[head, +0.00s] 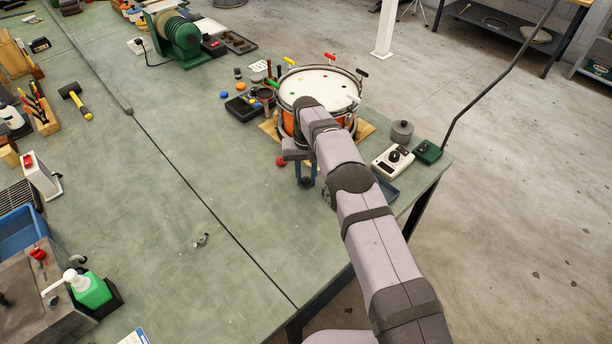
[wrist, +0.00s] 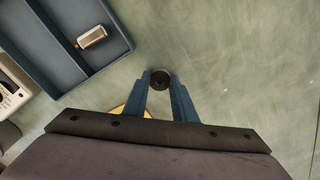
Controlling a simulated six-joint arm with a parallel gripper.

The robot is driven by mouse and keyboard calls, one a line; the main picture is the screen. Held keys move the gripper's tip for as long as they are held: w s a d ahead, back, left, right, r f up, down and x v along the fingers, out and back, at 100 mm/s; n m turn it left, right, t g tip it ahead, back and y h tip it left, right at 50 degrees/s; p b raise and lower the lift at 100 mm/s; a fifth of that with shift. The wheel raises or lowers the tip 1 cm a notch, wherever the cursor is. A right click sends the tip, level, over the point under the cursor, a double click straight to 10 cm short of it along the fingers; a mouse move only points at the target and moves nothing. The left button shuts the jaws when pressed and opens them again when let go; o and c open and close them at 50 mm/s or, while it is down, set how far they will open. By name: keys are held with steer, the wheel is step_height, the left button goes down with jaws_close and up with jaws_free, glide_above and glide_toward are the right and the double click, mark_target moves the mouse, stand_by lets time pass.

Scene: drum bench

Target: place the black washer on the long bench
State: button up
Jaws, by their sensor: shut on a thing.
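My gripper (head: 305,181) is in front of the drum, low over the green bench top (head: 225,215). In the wrist view my gripper's blue fingers (wrist: 160,88) are shut on the black washer (wrist: 160,76), a small dark ring with a hole at the fingertips. In the head view the washer is too small to tell apart from the fingertips. I cannot tell whether it touches the bench surface below. A dark seam runs lengthwise across the green top; which side is the long bench is not clear.
The drum (head: 318,84) stands on a wooden board behind my gripper. A blue tray (wrist: 100,61) holding a small bottle-like piece lies close by; a white box with a knob (head: 393,160) is beside it. A red knob (head: 281,161) lies left of my gripper.

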mark_target(306, 181)
steer(key=shift+f, duration=0.15)
steer(key=o, duration=1.1)
step_height(306, 181, up, 12)
steer(key=shift+r+p, duration=0.2)
steer(key=shift+p, duration=0.2)
steer(key=shift+r, duration=0.1)
